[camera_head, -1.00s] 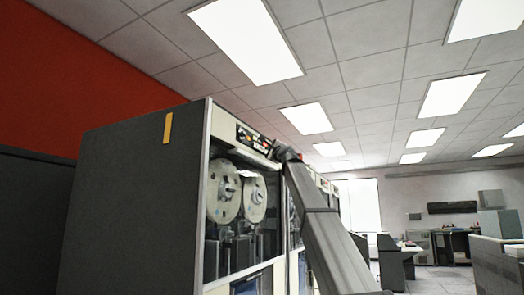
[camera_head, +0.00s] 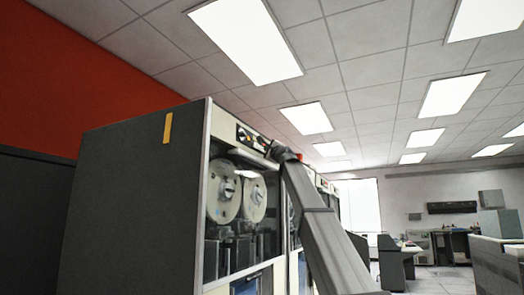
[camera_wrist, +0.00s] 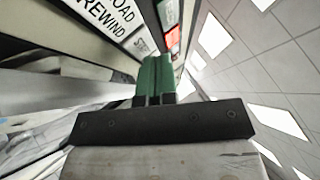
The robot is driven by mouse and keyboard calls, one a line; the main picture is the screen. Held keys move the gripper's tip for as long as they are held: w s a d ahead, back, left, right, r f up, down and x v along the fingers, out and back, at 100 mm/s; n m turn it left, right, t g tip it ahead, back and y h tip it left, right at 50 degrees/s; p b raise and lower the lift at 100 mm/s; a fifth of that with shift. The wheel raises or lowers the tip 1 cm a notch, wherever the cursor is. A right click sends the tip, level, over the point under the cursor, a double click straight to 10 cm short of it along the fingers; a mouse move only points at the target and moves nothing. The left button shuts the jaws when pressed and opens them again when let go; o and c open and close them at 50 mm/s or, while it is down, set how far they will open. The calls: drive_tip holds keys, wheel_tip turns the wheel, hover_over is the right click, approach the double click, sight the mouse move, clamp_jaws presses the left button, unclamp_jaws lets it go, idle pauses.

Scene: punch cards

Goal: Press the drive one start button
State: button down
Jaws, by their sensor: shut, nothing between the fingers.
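The tape drive cabinet (camera_head: 140,190) stands at the left in the head view, with a control panel (camera_head: 248,137) along its top front. My arm reaches up to the right end of this panel, where the fingers are too small to make out. In the wrist view my gripper (camera_wrist: 155,62) is shut, its green fingers together and empty. Their tips are close to the panel's row of keys. A pale key (camera_wrist: 140,43) with small, partly readable lettering lies just beyond and left of them. Whether the tips touch a key, I cannot tell.
A large label reading "LOAD REWIND" (camera_wrist: 108,22) is at the upper left in the wrist view. A red key (camera_wrist: 172,38) is beyond the fingertips. Two tape reels (camera_head: 224,196) sit behind the cabinet's glass. Further cabinets stand behind my arm; open floor is at the right.

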drive_tip(key=shift+w+a, duration=0.15)
drive_tip(key=shift+a, duration=0.35)
idle(0.5)
drive_tip(key=shift+d, duration=0.15)
drive_tip(key=shift+s+d, duration=0.3)
drive_tip(key=shift+d, duration=0.45)
drive_tip(key=shift+d, duration=0.1)
drive_tip(key=d, duration=0.1)
drive_tip(key=s+d, duration=0.1)
drive_tip(key=d, duration=0.2)
drive_tip(key=shift+s+d, duration=0.25)
drive_tip(key=shift+s, duration=0.15)
drive_tip(key=shift+f, duration=0.1)
idle(0.8)
